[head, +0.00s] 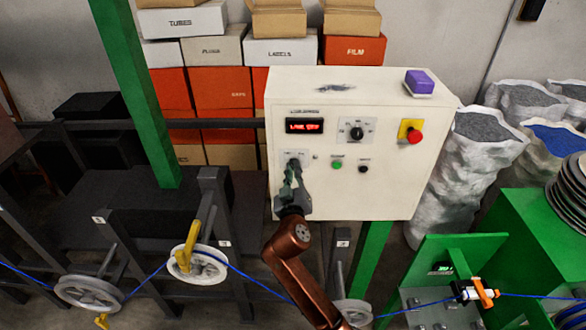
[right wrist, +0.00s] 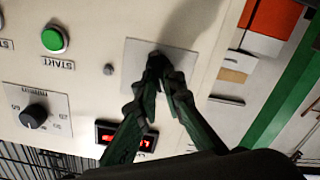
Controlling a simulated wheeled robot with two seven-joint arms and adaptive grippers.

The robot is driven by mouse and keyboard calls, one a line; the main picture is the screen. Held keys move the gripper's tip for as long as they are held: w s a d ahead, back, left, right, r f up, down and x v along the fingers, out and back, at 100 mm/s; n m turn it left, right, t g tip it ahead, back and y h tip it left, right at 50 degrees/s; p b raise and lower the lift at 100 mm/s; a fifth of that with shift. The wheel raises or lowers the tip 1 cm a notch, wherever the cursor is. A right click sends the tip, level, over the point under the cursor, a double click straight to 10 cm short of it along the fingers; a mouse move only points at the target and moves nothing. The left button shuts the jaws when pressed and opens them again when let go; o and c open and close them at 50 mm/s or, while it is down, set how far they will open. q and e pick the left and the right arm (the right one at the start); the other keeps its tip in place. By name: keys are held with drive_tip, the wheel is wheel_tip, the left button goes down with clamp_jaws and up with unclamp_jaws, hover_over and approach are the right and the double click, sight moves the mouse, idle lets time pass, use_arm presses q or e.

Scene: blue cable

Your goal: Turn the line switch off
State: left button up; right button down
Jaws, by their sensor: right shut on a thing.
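The cream control cabinet (head: 240,0) is not where my gripper alone shows; its front panel (head: 385,185) faces me. My right gripper (head: 294,166) is at the panel's left side, shut on the line switch's dark knob (right wrist: 155,62), which its fingertips mostly hide. The switch's grey plate (right wrist: 134,55) shows around the fingertips in the right wrist view, where the gripper (right wrist: 164,76) reaches it from below. The exact angle of the knob is hard to tell. The display (head: 304,126) above the switch is lit red and seems to read "LINE OFF". My left gripper is not in view.
The panel also bears a dial (head: 357,132), a green start button (head: 337,164), a black button (head: 363,169) and a red emergency button (head: 414,136). A purple block (head: 419,82) is on top. A blue cable (head: 245,275) runs over white pulleys (head: 200,265) below.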

drive_tip(key=shift+n, duration=0.4)
drive_tip(key=c, duration=2)
unclamp_jaws()
drive_tip(key=shift+c, duration=0.2)
drive_tip(key=shift+s, duration=0.1)
drive_tip(key=s, duration=0.7)
drive_tip(key=shift+s, duration=0.15)
